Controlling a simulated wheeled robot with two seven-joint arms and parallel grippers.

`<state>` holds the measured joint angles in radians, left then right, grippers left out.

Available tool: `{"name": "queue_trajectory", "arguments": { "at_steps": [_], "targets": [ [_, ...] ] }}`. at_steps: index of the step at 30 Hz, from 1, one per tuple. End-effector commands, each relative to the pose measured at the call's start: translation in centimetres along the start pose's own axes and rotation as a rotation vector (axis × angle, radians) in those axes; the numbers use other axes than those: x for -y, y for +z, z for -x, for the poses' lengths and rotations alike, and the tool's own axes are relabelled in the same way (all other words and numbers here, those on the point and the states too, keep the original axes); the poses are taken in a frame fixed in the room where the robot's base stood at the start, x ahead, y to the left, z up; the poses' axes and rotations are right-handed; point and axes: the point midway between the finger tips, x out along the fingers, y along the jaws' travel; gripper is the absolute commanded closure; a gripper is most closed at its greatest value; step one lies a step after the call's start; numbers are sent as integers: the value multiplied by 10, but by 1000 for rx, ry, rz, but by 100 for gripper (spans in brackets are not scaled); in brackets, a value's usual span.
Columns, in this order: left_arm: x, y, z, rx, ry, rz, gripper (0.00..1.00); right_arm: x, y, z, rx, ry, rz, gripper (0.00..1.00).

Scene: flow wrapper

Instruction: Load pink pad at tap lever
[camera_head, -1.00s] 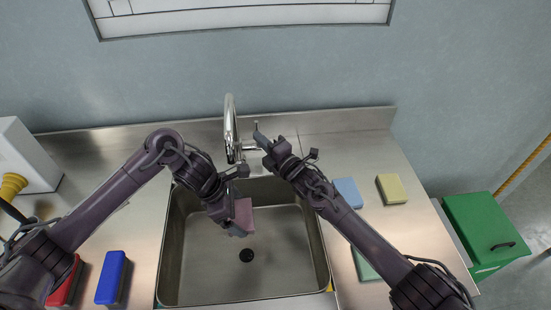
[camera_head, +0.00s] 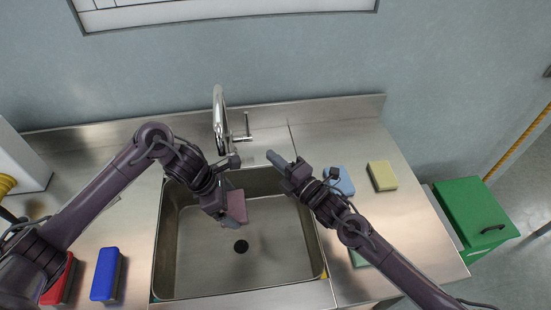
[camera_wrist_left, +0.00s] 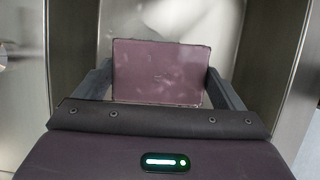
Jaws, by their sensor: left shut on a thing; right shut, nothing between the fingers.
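The pink pad (camera_head: 237,207) is in my left gripper (camera_head: 232,215), which is shut on it above the sink basin. In the left wrist view the pad (camera_wrist_left: 160,70) sits upright between the two fingers. The tap (camera_head: 219,120) stands behind the sink, with its lever (camera_head: 247,127) on a short side arm at its right. The lever is clear of both grippers. My right gripper (camera_head: 279,161) is shut and empty, near the sink's back right corner, in front of and to the right of the lever.
The steel sink (camera_head: 185,265) has a dark drain (camera_head: 241,246). A blue sponge (camera_head: 343,180), a yellow sponge (camera_head: 382,176) and a partly hidden green one (camera_head: 358,259) lie at right. Blue (camera_head: 106,274) and red (camera_head: 59,280) brushes lie at left. A green bin (camera_head: 475,205) stands beyond the counter.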

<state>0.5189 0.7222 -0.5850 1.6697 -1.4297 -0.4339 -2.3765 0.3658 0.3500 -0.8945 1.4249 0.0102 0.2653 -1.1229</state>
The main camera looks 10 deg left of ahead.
Motion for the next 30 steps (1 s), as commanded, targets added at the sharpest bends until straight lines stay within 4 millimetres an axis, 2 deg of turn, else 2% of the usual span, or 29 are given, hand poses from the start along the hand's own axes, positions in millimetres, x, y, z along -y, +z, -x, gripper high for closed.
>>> {"name": "queue_trajectory", "arguments": {
  "at_steps": [10, 30],
  "targets": [
    [5, 2, -1, -1, 0, -2, 28, 0, 0, 0, 0, 0, 0, 100],
    [53, 25, -10, 0, -1, -2, 28, -2, 0, -1, 0, 0, 0, 100]
  ]
}}
